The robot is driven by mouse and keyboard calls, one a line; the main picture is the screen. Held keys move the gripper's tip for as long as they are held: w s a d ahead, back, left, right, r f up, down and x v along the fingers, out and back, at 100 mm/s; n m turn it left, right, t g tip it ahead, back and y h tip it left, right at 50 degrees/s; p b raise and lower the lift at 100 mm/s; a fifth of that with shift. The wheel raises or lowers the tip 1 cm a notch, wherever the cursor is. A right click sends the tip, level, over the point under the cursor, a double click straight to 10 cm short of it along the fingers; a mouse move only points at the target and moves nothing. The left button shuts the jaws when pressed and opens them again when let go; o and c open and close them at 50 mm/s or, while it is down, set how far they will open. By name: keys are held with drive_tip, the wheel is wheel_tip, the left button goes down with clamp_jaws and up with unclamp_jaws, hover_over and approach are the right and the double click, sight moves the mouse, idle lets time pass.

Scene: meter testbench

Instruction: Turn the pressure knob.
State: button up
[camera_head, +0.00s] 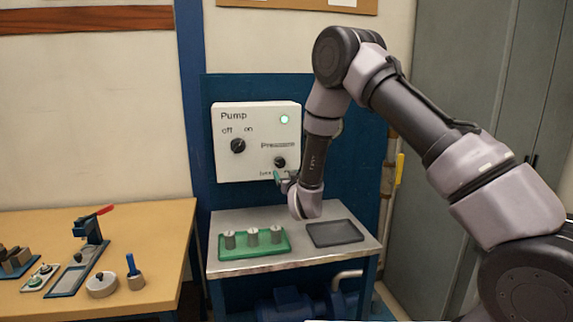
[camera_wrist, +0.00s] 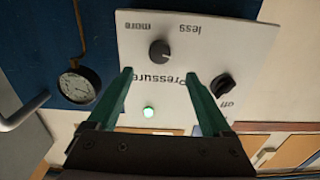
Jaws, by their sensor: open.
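The pressure knob (camera_head: 280,161) is a small dark round knob at the lower right of the white pump panel (camera_head: 225,172). In the wrist view the panel appears upside down, and the pressure knob (camera_wrist: 160,54) sits beyond the fingertips, roughly centred between them, near the words "more" and "less". My gripper (camera_wrist: 160,76) is open with green fingers and nothing between them. In the head view my gripper (camera_head: 284,180) is just below the pressure knob, close to the panel. No contact with the knob is visible.
A second knob (camera_head: 238,146), marked off and on, and a lit green lamp (camera_head: 284,119) are on the panel. A pressure gauge (camera_wrist: 78,86) is beside it. Below, a metal bench (camera_head: 225,268) holds a green tray (camera_head: 235,253) with weights and a dark tray (camera_head: 334,233).

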sight(281, 164)
drive_tip(key=x, duration=1)
drive_tip(key=shift+w, duration=0.3)
clamp_jaws()
